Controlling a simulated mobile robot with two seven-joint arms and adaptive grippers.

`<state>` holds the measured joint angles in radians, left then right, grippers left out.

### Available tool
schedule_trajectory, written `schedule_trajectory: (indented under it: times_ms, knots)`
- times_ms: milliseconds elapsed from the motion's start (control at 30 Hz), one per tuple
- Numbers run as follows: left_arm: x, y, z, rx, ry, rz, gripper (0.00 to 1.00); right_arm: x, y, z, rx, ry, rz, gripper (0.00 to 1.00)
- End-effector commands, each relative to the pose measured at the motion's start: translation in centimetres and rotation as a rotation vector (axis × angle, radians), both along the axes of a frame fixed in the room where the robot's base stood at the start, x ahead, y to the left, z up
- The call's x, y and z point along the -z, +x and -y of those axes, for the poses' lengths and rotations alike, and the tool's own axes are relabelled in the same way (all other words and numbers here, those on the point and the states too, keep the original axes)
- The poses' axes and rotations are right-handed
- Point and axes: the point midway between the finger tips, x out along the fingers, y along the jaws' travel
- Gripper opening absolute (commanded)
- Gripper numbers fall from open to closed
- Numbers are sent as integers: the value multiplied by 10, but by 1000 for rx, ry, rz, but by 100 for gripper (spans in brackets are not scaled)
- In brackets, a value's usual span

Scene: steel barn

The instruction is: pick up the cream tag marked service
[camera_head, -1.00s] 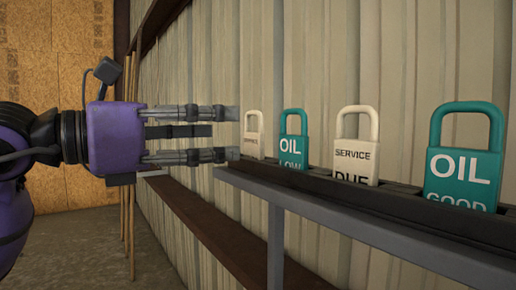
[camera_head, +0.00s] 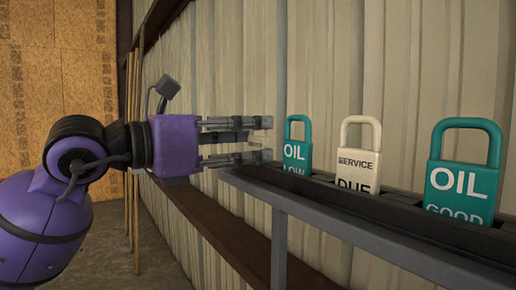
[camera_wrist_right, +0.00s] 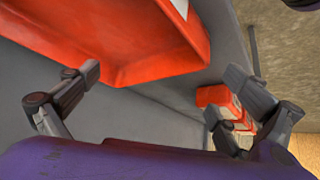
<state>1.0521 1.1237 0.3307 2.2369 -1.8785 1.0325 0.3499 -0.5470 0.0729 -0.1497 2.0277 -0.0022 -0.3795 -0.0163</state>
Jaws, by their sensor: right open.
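A cream padlock-shaped tag marked SERVICE DUE (camera_head: 358,158) stands upright in the dark slotted rail, between two teal tags. My left gripper (camera_head: 266,140) reaches in from the left, to the left of the teal OIL LOW tag (camera_head: 296,150). Its fingers are apart, one above the other. The second, farther cream service tag is hidden behind or between these fingers; I cannot tell whether they touch it. My right gripper (camera_wrist_right: 163,73) is open and empty in the right wrist view, below a red bin (camera_wrist_right: 120,75).
A teal OIL GOOD tag (camera_head: 460,175) stands at the right of the rail (camera_head: 400,204). A corrugated metal wall (camera_head: 225,60) is close behind the tags. A rusty lower beam (camera_head: 215,225) runs along the wall. Red objects (camera_wrist_right: 222,98) lie near my right gripper's right finger.

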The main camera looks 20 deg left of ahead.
Motion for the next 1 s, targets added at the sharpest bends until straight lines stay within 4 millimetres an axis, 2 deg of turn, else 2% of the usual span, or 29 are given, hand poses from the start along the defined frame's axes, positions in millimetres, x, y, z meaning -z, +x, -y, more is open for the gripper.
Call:
schedule_trajectory:
  times_ms: [33, 100, 400, 567, 733, 1000]
  knots:
    - [0, 0, 0, 0, 0, 0, 30, 0, 0, 0, -1, 1, 1, 100]
    - [0, 0, 0, 0, 0, 0, 20, 0, 1, 0, -1, 1, 1, 100]
    - [-1, 0, 0, 0, 1, 1, 20, 0, 1, -1, -1, 1, 2, 100]
    - [-12, -1, 0, 0, 1, 3, 20, 0, 1, -1, -1, 1, 2, 100]
    - [-36, -2, 0, -1, 2, 5, 20, 0, 1, -1, -1, 0, 2, 100]
    - [-94, -52, 0, -3, 4, 8, 20, -2, 3, -1, -2, 0, 5, 100]
